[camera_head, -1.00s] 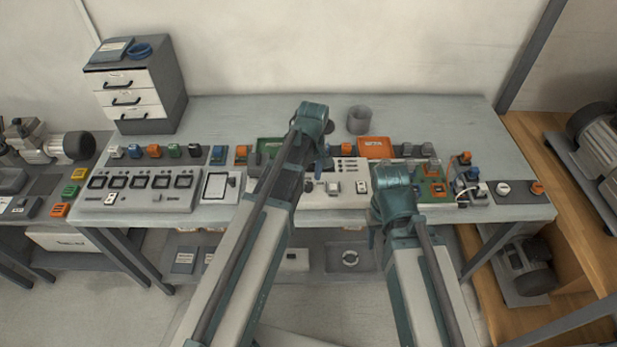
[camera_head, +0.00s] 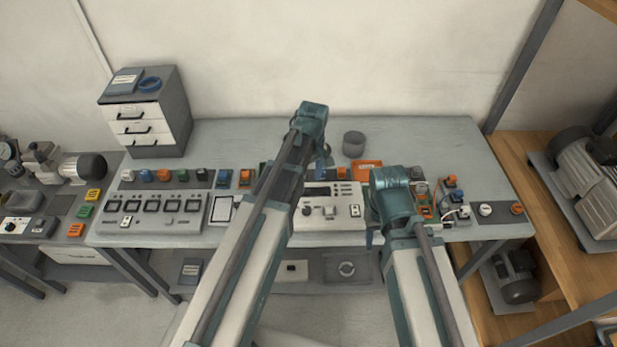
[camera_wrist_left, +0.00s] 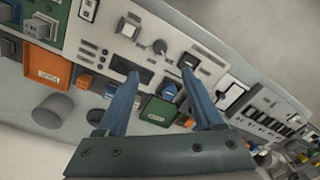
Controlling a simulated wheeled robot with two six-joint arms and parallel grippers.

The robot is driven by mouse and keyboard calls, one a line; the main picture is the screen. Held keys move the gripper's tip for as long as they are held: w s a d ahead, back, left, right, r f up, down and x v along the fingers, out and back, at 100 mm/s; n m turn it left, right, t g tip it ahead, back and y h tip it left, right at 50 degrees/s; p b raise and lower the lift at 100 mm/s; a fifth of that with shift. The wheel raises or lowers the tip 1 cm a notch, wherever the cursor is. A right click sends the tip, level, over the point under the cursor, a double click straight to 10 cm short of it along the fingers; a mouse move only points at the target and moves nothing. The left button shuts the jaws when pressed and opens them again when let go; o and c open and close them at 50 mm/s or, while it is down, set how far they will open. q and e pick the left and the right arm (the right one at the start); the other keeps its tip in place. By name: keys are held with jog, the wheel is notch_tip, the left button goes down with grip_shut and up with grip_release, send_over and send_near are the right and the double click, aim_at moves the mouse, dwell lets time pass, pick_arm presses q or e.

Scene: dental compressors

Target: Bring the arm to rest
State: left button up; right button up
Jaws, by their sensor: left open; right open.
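My left arm reaches up the middle of the head view, and its bent wrist (camera_head: 312,118) hangs over the back of the bench (camera_head: 430,140). My left gripper (camera_wrist_left: 158,72) shows in the left wrist view with its two blue fingers apart and nothing between them. It is above the bench's panels and trays. My right arm stands to the right of it, with its wrist (camera_head: 390,185) above the bench's front part. My right gripper (camera_head: 370,238) points down there, mostly hidden by its own wrist, and nothing shows held in it.
A control panel (camera_head: 150,212), a grey cup (camera_head: 354,144), an orange tray (camera_head: 366,167) and several small coloured blocks cover the bench. A drawer cabinet (camera_head: 148,125) stands at back left. A compressor (camera_head: 585,175) sits on a wooden shelf at right.

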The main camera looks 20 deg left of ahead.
dwell(0.4)
pick_arm(q)
jog(key=s+d+f+m+b, duration=0.3)
jog(key=s+d+m, duration=0.2)
jog(key=s+m, duration=0.2)
jog(key=s+d+f+m+b, duration=0.3)
jog(key=s+d+m+b, duration=0.1)
jog(key=s+m, duration=0.3)
jog(key=shift+s+d+f+y, duration=0.4)
jog(key=shift+s+d, duration=0.25)
jog(key=shift+s, duration=0.15)
